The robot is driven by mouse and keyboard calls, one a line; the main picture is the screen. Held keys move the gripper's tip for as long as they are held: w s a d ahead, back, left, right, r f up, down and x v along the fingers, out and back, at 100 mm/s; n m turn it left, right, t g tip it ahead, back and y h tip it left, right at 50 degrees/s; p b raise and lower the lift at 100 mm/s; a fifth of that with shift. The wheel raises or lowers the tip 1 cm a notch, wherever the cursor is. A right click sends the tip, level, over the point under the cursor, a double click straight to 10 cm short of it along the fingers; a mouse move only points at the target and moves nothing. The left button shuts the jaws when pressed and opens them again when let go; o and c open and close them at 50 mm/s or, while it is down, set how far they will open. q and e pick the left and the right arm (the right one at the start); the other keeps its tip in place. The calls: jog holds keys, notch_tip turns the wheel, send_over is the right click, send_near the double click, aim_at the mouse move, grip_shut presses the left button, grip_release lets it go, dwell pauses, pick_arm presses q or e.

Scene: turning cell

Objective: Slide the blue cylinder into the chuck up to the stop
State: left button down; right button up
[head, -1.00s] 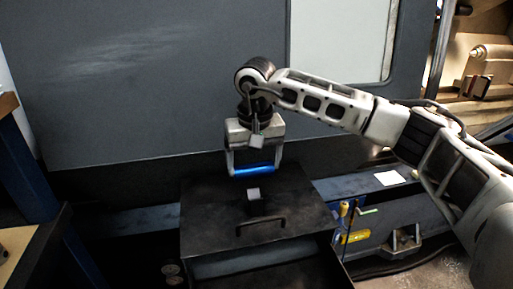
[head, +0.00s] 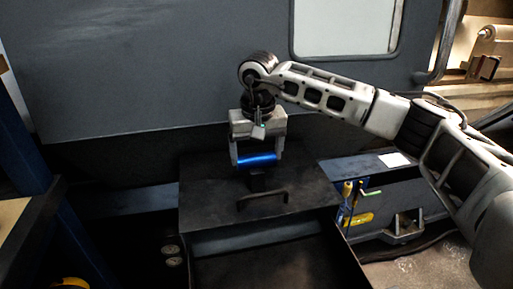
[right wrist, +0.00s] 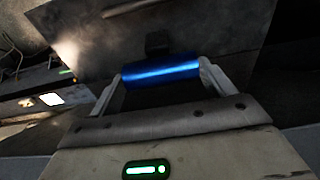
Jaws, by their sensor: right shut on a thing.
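The blue cylinder (head: 257,160) lies sideways, roughly level, between the fingers of my right gripper (head: 257,161). The gripper is shut on its two ends and holds it just above a small dark block on a black cabinet top. The right wrist view also shows the cylinder (right wrist: 160,71) spanning the gap between both fingertips (right wrist: 160,74). I cannot tell whether it touches the block (right wrist: 157,42). No chuck can be made out clearly. My left gripper is not in view.
The black cabinet (head: 210,195) has a handle (head: 263,196) and an open drawer (head: 275,262) in front. A large grey machine panel (head: 150,80) stands behind. Machine parts (head: 487,50) show at upper right. Yellow-handled tools (head: 358,219) are right of the cabinet.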

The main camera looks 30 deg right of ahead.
jog(key=shift+f, duration=0.4)
jog(key=shift+f+b, duration=0.2)
jog(key=shift+b, duration=0.1)
jog(key=o, duration=1.1)
jog(key=shift+c, duration=0.2)
notch_tip(320, 180, up, 16)
jog(key=s, duration=0.1)
jog(key=shift+s+a, duration=0.25)
jog(key=shift+s, duration=0.15)
jog(key=shift+f, duration=0.15)
